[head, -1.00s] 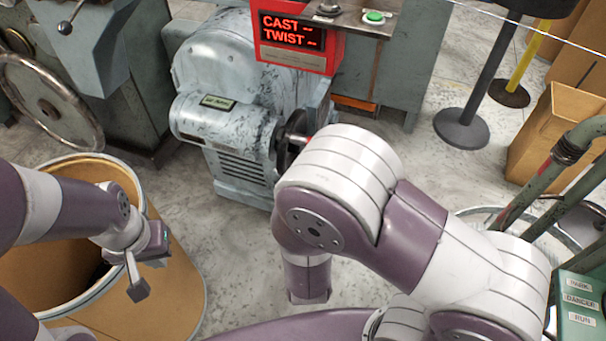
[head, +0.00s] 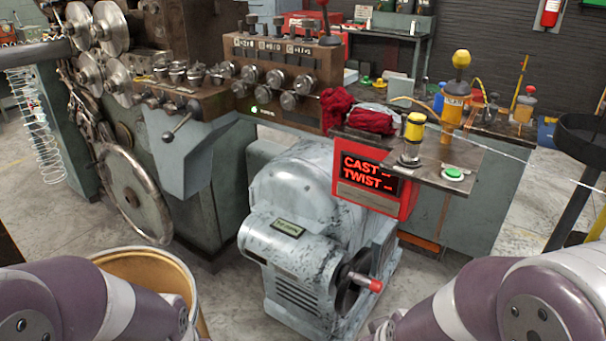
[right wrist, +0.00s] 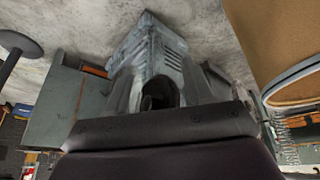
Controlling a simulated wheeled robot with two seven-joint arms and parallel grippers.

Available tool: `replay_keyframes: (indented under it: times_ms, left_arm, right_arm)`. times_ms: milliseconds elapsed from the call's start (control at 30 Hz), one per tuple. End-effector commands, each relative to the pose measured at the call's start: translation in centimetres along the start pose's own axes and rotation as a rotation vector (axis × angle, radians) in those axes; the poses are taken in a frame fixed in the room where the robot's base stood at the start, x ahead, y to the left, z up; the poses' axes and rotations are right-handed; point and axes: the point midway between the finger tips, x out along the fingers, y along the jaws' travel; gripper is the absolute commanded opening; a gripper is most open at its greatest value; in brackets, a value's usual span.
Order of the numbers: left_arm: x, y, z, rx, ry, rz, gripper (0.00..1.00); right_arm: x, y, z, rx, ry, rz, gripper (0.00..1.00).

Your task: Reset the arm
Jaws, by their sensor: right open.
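In the head view my left arm (head: 95,300) comes in at the lower left in front of the drum, its gripper out of the picture. My right arm (head: 510,305) fills the lower right corner, its gripper also out of that view. In the right wrist view my right gripper (right wrist: 158,82) has its dark fingers apart, with nothing seen between them. The grey-blue motor housing (right wrist: 148,40) shows beyond them, apart from the fingers, in an upside-down picture.
The spring coiler's motor housing (head: 305,200) stands between my arms, with a red-tipped crank (head: 368,282). A red display (head: 372,180) reads CAST and TWIST. A fibre drum (head: 150,270) is at lower left. A bench (head: 440,160) holds a green button (head: 453,173).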

Motion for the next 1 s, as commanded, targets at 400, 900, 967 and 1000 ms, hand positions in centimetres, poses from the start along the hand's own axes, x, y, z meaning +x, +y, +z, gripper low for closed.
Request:
replay_keyframes:
  times_ms: [400, 900, 967, 1000]
  left_arm:
    - [-12.8, 0.0, -1.5, 0.000, 0.001, 0.000, 0.00]
    - [-22.5, 0.1, -2.7, 0.000, 0.000, 0.000, 0.00]
    - [-22.4, 0.1, -2.6, 0.000, -0.001, 0.000, 0.00]
    - [-22.4, 0.1, -2.6, 0.000, -0.001, 0.000, 0.00]
  right_arm:
    - [-15.7, 3.8, 0.5, 0.269, -0.295, 0.027, 0.52]
    - [-24.6, 4.1, -3.5, 0.268, -0.294, 0.026, 0.52]
    - [-24.6, 4.1, -3.5, 0.268, -0.293, 0.026, 0.52]
    - [-24.6, 4.1, -3.5, 0.268, -0.293, 0.026, 0.52]
